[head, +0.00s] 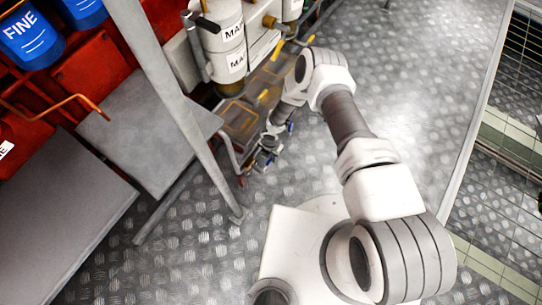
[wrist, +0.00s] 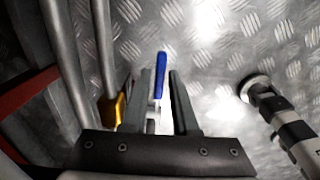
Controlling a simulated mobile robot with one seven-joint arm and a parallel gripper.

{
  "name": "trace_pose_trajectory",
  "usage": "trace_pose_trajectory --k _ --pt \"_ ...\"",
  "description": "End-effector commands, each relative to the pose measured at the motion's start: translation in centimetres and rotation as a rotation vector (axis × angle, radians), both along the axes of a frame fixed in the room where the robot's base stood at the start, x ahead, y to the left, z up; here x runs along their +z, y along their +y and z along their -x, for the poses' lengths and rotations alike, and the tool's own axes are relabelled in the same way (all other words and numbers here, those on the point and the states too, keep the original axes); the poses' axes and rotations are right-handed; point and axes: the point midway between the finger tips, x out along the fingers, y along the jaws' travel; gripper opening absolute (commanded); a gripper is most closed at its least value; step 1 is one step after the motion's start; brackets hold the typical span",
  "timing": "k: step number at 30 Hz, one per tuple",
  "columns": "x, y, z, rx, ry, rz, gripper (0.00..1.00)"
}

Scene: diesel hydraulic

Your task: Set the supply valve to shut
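In the wrist view my gripper (wrist: 160,73) is open, its two dark fingers apart. A blue lever handle (wrist: 161,68) stands between the fingertips and reaches a little past them. A pale part below it shows in the gap; I see no clear contact with either finger. In the head view my gripper (head: 262,157) is low beside the metal frame, small and partly lost among the fittings. No label shows which valve the blue handle belongs to, so I cannot confirm it is the supply valve or read its setting.
A yellow fitting (wrist: 111,108) on a grey pipe is close left of my fingers. A black and white cylinder (wrist: 292,130) is at right. In the head view, white labelled filter housings (head: 222,40) stand above, and a grey post (head: 170,90) and bench (head: 60,215) are left. Floor right is clear.

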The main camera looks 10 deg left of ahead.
Motion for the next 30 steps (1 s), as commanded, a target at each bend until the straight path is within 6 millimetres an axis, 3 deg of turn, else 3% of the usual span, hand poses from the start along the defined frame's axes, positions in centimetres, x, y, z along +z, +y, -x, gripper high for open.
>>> trace_pose_trajectory --k 1,4,30 --pt "0.01 0.00 0.00 0.000 0.000 0.000 0.16" --pt "0.01 0.00 0.00 0.000 0.000 0.000 0.00" --pt "0.03 0.01 -0.02 0.000 0.000 0.000 0.00"
